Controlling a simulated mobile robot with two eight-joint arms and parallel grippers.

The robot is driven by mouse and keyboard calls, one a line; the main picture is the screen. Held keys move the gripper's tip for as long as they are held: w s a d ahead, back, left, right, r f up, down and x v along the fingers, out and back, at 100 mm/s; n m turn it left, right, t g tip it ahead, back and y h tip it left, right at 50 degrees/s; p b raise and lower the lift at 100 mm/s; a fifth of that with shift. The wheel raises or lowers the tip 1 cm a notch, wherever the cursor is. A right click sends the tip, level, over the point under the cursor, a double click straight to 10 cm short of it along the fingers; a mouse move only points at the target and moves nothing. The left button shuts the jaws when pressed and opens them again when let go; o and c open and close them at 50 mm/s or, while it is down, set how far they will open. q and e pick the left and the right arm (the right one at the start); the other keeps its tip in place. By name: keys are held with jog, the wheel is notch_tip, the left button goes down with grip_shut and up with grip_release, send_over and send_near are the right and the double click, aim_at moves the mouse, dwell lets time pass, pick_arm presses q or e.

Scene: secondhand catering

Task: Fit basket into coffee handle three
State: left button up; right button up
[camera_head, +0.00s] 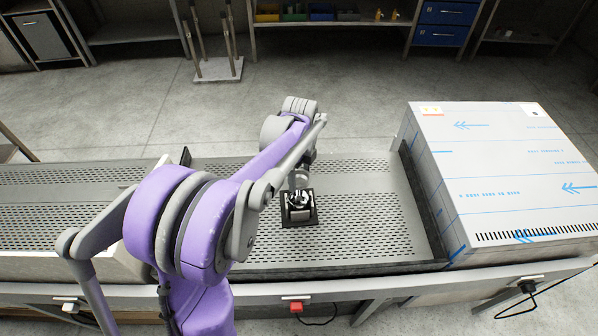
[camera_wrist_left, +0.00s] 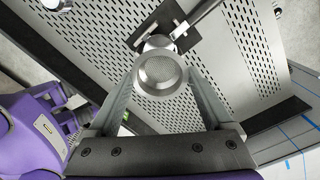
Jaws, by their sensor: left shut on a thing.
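In the left wrist view a handle bar (camera_wrist_left: 207,12) and the dark stand (camera_wrist_left: 130,40) show behind the basket. The basket hides the handle's ring, so I cannot tell whether they touch. In the head view my arm and gripper cover most of the basket. My right gripper is out of view.
The perforated metal tray counter (camera_head: 370,225) is bare around the stand. A large film-wrapped steel box (camera_head: 500,180) stands on the right. A red switch (camera_head: 296,306) sits on the front edge. Shelves with bins (camera_head: 320,12) and blue drawers (camera_head: 445,14) are far behind.

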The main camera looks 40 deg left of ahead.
pick_arm(q)
jog(key=shift+s, duration=0.1)
jog(key=shift+f+b, duration=0.35)
jog(key=shift+f, duration=0.2)
jog(key=shift+f+b, duration=2.3)
jog(key=shift+f, duration=1.15)
jog(key=shift+f+b, duration=0.3)
jog(key=shift+f, duration=0.2)
jog(key=c, duration=0.5)
jog(key=o, duration=1.2)
jog(key=shift+o, duration=0.2)
jog(key=shift+r, duration=0.1)
